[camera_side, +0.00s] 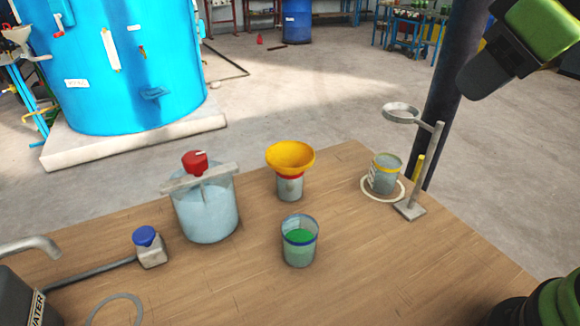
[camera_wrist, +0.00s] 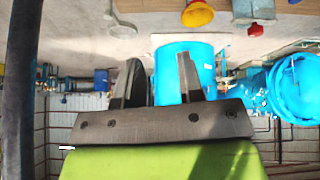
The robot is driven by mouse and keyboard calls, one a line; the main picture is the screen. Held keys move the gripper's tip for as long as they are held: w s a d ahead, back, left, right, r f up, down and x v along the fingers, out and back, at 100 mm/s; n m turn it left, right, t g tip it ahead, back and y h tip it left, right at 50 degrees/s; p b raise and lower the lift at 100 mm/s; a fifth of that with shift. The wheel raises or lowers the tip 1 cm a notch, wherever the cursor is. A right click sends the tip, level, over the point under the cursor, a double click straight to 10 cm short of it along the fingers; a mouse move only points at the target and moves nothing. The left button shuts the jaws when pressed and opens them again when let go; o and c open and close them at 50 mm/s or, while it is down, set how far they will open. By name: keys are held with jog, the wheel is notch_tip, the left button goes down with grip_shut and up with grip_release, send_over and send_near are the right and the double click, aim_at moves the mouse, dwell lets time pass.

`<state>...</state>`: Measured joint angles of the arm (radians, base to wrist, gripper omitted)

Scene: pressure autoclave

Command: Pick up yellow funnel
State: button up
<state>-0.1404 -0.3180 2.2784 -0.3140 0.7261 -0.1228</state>
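The yellow funnel (camera_side: 290,160) sits upright, wide mouth up, on a small grey cup with a red rim (camera_side: 290,188) on the wooden table. In the wrist view the funnel (camera_wrist: 198,14) shows upside down at the top edge, partly cut off. My gripper (camera_wrist: 158,64) is open, its two dark fingers apart with nothing between them. It is well away from the funnel and touches nothing.
A clear vessel with a red knob (camera_side: 208,212) stands left of the funnel. A cup of green liquid (camera_side: 299,248) stands in front. A ring stand (camera_side: 434,150) and a yellow-rimmed cup (camera_side: 385,176) are right. A blue-capped valve (camera_side: 149,246) is front left. A dark post (camera_side: 452,95) rises behind.

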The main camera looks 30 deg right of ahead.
jog(key=w+a+f+n, duration=0.45)
jog(key=w+n, duration=0.35)
jog(key=w, duration=0.2)
jog(key=n, duration=0.8)
send_near(299, 166)
jog(key=shift+x, duration=4.75)
jog(key=shift+w+r, duration=0.1)
jog(key=shift+w, duration=0.05)
grip_shut()
